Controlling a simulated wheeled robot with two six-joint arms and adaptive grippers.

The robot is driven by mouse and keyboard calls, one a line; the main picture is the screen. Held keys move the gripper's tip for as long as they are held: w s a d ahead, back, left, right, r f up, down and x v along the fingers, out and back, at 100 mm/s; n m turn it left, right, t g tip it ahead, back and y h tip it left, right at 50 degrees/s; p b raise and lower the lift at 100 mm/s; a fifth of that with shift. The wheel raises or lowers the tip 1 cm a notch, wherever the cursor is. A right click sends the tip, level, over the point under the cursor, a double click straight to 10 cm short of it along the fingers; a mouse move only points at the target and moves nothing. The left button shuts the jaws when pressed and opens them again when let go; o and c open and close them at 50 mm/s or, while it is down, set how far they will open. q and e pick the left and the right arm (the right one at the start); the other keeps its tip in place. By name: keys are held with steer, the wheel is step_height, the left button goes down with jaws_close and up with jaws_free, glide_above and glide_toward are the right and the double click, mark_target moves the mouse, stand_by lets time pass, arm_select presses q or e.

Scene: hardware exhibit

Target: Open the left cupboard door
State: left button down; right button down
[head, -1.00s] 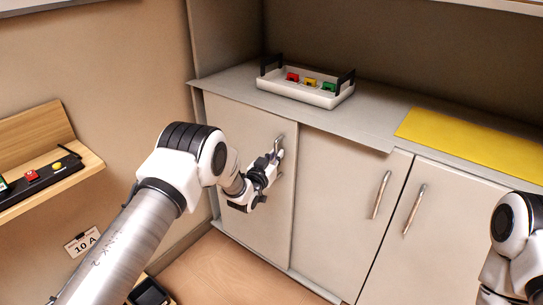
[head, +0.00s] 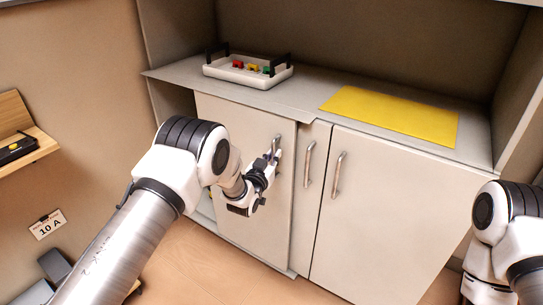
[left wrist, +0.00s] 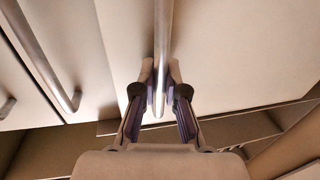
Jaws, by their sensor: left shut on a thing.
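The left cupboard door (head: 240,180) is a pale flat panel standing partly slid to the right, its right part in front of the middle door (head: 311,150). A dark gap (head: 175,103) shows at its left, partly hidden by my arm. My left gripper (head: 273,160) is shut on the door's upright metal handle (head: 277,141). In the left wrist view the fingers (left wrist: 161,88) sit on both sides of the handle bar (left wrist: 163,40), near its lower end. My right arm shows at the right edge, but its gripper is out of view.
A white tray (head: 225,75) with small coloured pieces and a yellow mat (head: 390,114) lie on the counter (head: 305,101). The right door (head: 385,215) has its own handle (head: 338,175). A wooden shelf (head: 40,146) is at the left. Wooden floor (head: 190,265) lies before the cupboard.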

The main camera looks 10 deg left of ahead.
arm_select(q)
steer(key=c, duration=1.2)
jaws_free()
steer(key=s+a, duration=0.2)
steer(key=s, duration=0.9)
steer(key=shift+s, duration=0.4)
